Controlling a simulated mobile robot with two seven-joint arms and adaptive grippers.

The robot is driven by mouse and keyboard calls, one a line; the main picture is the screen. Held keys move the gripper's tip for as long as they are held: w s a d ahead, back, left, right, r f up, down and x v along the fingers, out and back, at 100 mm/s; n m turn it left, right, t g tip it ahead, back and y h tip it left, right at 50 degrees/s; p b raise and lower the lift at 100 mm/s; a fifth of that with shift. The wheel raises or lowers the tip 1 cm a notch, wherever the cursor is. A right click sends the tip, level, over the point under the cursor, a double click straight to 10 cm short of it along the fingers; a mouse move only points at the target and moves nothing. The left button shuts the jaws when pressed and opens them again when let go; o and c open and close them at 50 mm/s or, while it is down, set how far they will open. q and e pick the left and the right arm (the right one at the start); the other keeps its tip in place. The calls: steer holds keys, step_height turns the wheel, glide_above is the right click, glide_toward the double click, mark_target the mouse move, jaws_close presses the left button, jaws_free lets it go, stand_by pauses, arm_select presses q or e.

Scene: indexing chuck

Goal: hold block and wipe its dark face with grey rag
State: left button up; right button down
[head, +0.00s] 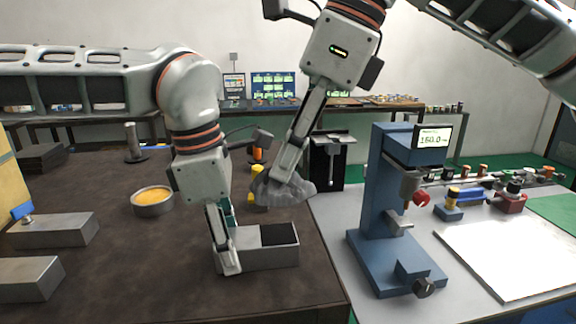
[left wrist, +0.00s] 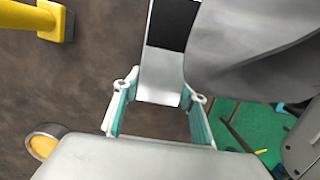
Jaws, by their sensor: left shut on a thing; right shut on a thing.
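The block (head: 268,258) is a grey metal bar on the brown bench, with a dark face (head: 280,234) on top at its right end. My left gripper (head: 228,242) is shut on the block's left end. In the left wrist view the block (left wrist: 160,88) runs between the two teal-padded fingers, with the dark face (left wrist: 172,24) beyond. My right gripper (head: 284,178) is shut on the crumpled grey rag (head: 270,192). The rag shows just behind and above the block; in the left wrist view it (left wrist: 250,40) covers the block's right edge. Whether it touches is unclear.
Two grey metal blocks (head: 52,230) (head: 30,278) lie at the left. A round tin with yellow contents (head: 153,201) stands behind them. A blue press with a display (head: 388,200) stands on the right table, beside a white sheet (head: 515,255). The bench front is clear.

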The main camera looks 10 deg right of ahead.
stand_by(0.3)
arm_select(q)
steer(key=o, duration=1.2)
steer(key=shift+c, duration=0.2)
step_height(320, 180, up, 12)
steer(key=a, duration=0.1)
steer(key=shift+a, duration=0.3)
